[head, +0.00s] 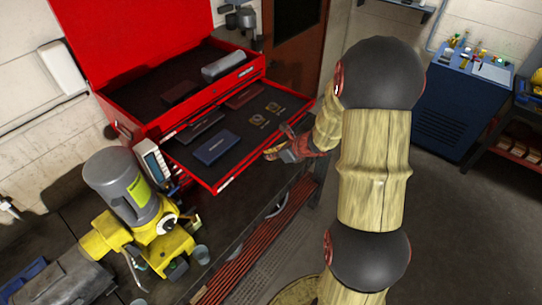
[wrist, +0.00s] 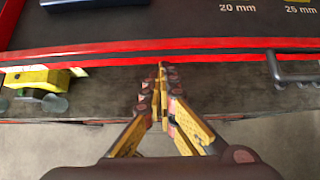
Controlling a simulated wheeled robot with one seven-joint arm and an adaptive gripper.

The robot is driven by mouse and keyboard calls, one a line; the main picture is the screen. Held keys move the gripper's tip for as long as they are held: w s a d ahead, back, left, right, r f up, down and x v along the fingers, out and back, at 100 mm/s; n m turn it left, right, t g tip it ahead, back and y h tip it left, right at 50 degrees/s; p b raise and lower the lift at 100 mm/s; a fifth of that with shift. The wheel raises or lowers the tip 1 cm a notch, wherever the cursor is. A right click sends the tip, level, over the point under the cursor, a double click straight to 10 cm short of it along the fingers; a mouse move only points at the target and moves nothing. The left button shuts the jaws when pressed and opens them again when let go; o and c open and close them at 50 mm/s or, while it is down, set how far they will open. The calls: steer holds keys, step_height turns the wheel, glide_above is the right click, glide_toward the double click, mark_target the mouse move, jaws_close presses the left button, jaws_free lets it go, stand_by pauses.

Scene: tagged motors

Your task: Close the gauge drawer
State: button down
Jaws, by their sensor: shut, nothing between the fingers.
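The gauge drawer (head: 222,185) is pulled out of the red tool chest (head: 128,129), and its front edge overhangs the dark workbench. It holds a blue case (head: 216,147), other dark cases and small labelled round pieces. My gripper (head: 272,155) is at the drawer's front edge, toward its right part. In the wrist view the gripper (wrist: 160,68) is shut and empty, its tips at or just short of the red drawer front (wrist: 120,50); I cannot tell if they touch. A grey bar handle (wrist: 296,80) shows at the right there.
The chest's upper tray (head: 228,80) is open above the drawer. A yellow and grey motor (head: 130,215) stands on the bench (head: 225,240) at left, with small parts beside it. A blue cabinet (head: 462,108) stands at far right. The floor at right is clear.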

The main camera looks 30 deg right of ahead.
mark_target(220, 126)
steer(key=w+a+p, duration=0.1)
steer(key=w+a, duration=0.2)
steer(key=w, duration=0.5)
steer(key=w+a+p, duration=0.1)
steer(key=w+a, duration=0.2)
steer(key=w, duration=0.5)
steer(key=w+a+p, duration=0.1)
steer(key=w+a, duration=0.2)
steer(key=w, duration=0.6)
steer(key=shift+p, duration=0.35)
steer(key=shift+s, duration=0.1)
